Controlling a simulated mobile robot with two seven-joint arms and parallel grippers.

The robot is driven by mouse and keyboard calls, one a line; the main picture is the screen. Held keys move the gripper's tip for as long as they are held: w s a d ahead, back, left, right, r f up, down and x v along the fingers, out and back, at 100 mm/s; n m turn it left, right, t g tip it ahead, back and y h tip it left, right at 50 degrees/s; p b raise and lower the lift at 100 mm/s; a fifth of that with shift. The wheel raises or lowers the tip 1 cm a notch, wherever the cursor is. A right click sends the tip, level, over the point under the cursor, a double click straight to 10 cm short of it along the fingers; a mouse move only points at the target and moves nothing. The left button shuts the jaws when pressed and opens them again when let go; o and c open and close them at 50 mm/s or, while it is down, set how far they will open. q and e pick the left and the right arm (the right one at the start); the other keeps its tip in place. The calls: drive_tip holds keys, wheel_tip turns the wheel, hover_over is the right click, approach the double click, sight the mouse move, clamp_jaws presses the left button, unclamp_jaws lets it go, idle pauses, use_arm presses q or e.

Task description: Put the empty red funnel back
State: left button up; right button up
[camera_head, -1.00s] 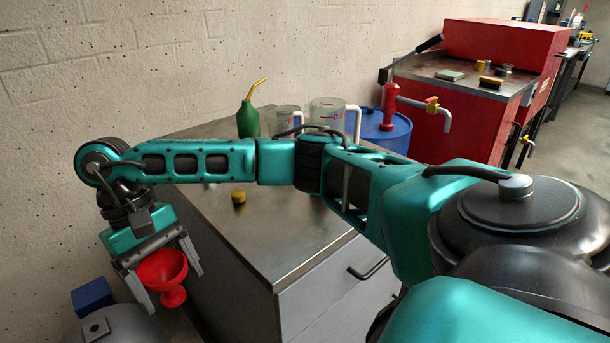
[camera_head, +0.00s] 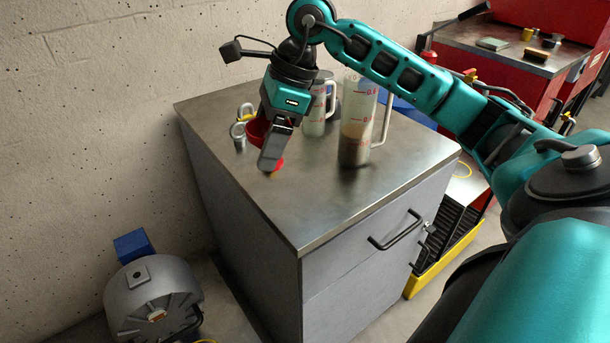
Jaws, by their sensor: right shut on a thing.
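The red funnel (camera_head: 257,129) shows in the head view behind the near finger of my right gripper (camera_head: 271,148). My right gripper points down over the far left part of the cabinet top (camera_head: 300,205) and is shut on the funnel. The finger hides the funnel's middle. A bit of red shows below the fingertip, close to the cabinet top; I cannot tell whether it touches. My left gripper is out of view.
A large jug (camera_head: 356,135) with brownish contents and a smaller jug (camera_head: 316,122) stand to the right. The cabinet top's front is clear. A grey motor-like housing (camera_head: 152,298) and a blue block (camera_head: 131,245) are lower left.

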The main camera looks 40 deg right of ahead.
drive_tip(key=s+d+r+m+t+h+p, duration=0.1)
drive_tip(key=d+r+m+t+h+p, duration=0.15)
drive_tip(key=d+r+m+h, duration=0.65)
drive_tip(key=f+m+y+b, duration=0.1)
drive_tip(key=f+m, duration=0.1)
drive_tip(key=f, duration=0.3)
drive_tip(key=a+f+m+y+b, duration=0.1)
drive_tip(key=f+m, duration=0.1)
drive_tip(key=f, duration=0.4)
drive_tip(key=a+f+m+y+b, duration=0.1)
drive_tip(key=f+y, duration=0.1)
drive_tip(key=f, duration=0.3)
drive_tip(key=shift+s+f+m+g, duration=0.15)
drive_tip(key=shift+f+m+g, duration=0.05)
drive_tip(key=shift+m+g, duration=0.2)
wheel_tip(320, 180, down, 3)
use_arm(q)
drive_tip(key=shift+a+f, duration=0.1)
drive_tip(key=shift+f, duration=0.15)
use_arm(e)
drive_tip(key=shift+r, duration=0.1)
drive_tip(key=shift+f+b, duration=0.25)
drive_tip(key=shift+b, duration=0.15)
drive_tip(key=o, duration=1)
drive_tip(key=shift+r, duration=0.1)
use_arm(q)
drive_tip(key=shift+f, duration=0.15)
use_arm(e)
drive_tip(key=shift+o, duration=0.2)
